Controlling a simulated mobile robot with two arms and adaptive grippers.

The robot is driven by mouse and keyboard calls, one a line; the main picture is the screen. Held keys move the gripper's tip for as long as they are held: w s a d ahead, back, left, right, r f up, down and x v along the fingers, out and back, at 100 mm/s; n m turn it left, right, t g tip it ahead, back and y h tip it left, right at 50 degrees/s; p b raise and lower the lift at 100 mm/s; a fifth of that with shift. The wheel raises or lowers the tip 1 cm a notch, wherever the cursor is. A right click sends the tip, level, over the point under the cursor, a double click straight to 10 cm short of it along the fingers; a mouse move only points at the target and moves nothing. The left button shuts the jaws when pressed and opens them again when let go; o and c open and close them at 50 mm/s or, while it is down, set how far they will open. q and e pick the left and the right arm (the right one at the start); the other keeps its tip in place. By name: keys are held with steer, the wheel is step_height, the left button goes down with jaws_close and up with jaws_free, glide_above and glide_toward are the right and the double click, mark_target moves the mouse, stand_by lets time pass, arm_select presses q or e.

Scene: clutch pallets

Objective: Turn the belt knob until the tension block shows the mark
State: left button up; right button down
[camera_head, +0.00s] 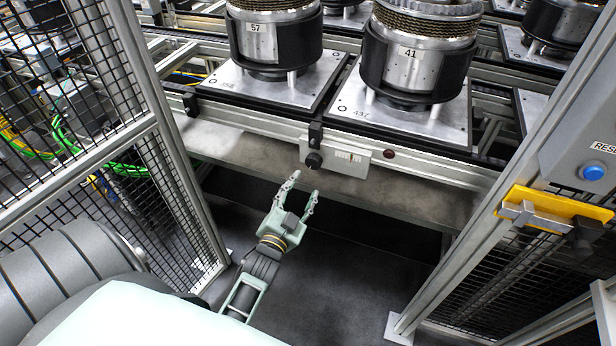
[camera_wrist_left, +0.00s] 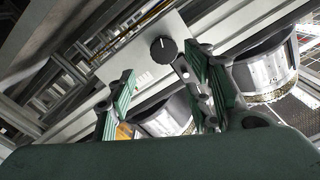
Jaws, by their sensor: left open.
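The belt knob (camera_head: 314,160) is a small black round knob on the front rail of the conveyor. In the left wrist view the knob (camera_wrist_left: 163,49) shows a white pointer line and sits on a pale plate, between and beyond my fingertips. My right gripper is not in view.
Two clutch pallets (camera_head: 283,83) (camera_head: 433,115) carry cylinders labelled 57 and 41 on the conveyor above. A mesh fence (camera_head: 160,150) stands at left. A post with a yellow bracket (camera_head: 560,205) and a blue reset button (camera_head: 592,172) stands at right. The dark floor between is clear.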

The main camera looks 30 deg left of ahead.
arm_select(q)
steer(key=v, duration=0.2)
steer(key=shift+s+d, duration=0.2)
steer(key=shift+s, duration=0.15)
steer(key=shift+f, duration=0.1)
steer(key=s+d+f+g+h, duration=0.1)
steer(key=s+d+f+g, duration=0.25)
steer(key=f, duration=0.65)
steer(key=s+d+f+g+h, duration=0.25)
steer(key=s+f, duration=0.25)
steer(key=f, duration=0.5)
steer(key=s+d+f+g, duration=0.3)
steer(key=s+d+f, duration=0.15)
steer(key=f, duration=0.55)
steer(key=s+f+g, duration=0.2)
steer(key=s+f, duration=0.2)
steer(key=s, duration=0.5)
steer(key=s+f+g, duration=0.3)
steer(key=s+f, duration=0.2)
steer(key=s, duration=0.4)
steer(key=s+f+g, duration=0.2)
steer(key=s+f, duration=0.3)
steer(key=s, duration=0.4)
steer(key=shift+s+n+g, duration=0.3)
steer(key=shift+a+h, duration=0.1)
steer(key=shift+h, duration=0.15)
